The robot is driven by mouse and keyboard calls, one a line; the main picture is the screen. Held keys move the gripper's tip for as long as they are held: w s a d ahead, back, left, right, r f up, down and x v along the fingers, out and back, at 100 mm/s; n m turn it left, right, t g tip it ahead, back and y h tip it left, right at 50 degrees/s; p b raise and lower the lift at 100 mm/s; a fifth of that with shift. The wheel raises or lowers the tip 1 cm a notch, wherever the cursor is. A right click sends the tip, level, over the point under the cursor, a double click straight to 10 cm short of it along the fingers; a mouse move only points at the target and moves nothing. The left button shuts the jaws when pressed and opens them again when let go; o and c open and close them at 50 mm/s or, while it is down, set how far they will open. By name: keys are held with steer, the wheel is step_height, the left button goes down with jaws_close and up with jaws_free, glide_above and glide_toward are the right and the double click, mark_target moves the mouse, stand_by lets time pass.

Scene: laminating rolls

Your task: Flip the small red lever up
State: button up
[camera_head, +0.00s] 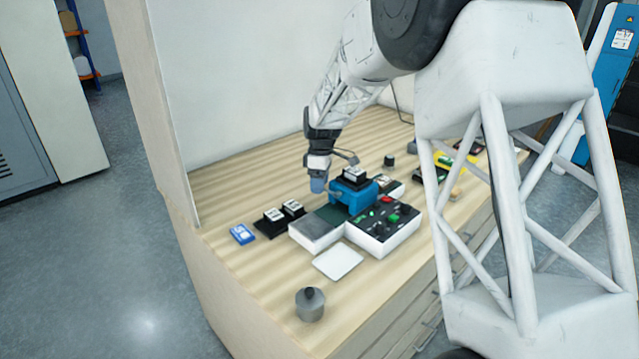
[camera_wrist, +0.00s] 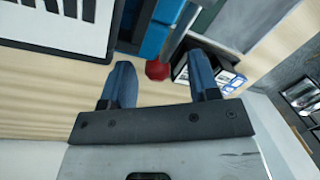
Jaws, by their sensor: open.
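My gripper (camera_head: 318,184) is beside the left side of the blue device (camera_head: 350,196), low over the bench. In the wrist view my gripper (camera_wrist: 160,68) is open, its two blue fingers apart. A small red part (camera_wrist: 157,70), which looks like the lever's knob, shows in the gap between the fingertips, close to the blue body (camera_wrist: 152,36). I cannot tell whether a finger touches it or which way it is tilted. In the head view this red part is not visible, hidden by my gripper or the blue device.
A control box (camera_head: 382,228) with a red button (camera_head: 387,200) stands right of the device. A white plate (camera_head: 338,262), a grey metal pot (camera_head: 310,304), a blue card (camera_head: 242,234) and black holders (camera_head: 279,217) are nearby. The bench (camera_head: 262,285) is clear at front left.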

jaws_close()
stand_by(0.4)
steer(key=shift+r+y, duration=0.15)
steer(key=shift+y, duration=0.15)
steer(key=shift+s+d+r+t+y, duration=0.15)
steer(key=shift+d+r+t+y, duration=0.05)
steer(key=shift+r+t+y, duration=0.4)
steer(key=shift+s+d+r+t+y, duration=0.15)
steer(key=shift+r+t+y, duration=0.25)
steer(key=shift+t, duration=0.3)
steer(key=shift+s+d+r+n+t+y, duration=0.2)
steer(key=shift+r+t+y, duration=0.2)
steer(key=shift+t+y, duration=0.15)
steer(key=shift+s+d+r+n+t+y, duration=0.1)
steer(key=shift+d+r+t+y, duration=0.1)
steer(key=shift+r+t+y, duration=0.25)
steer(key=shift+f, duration=0.1)
jaws_free()
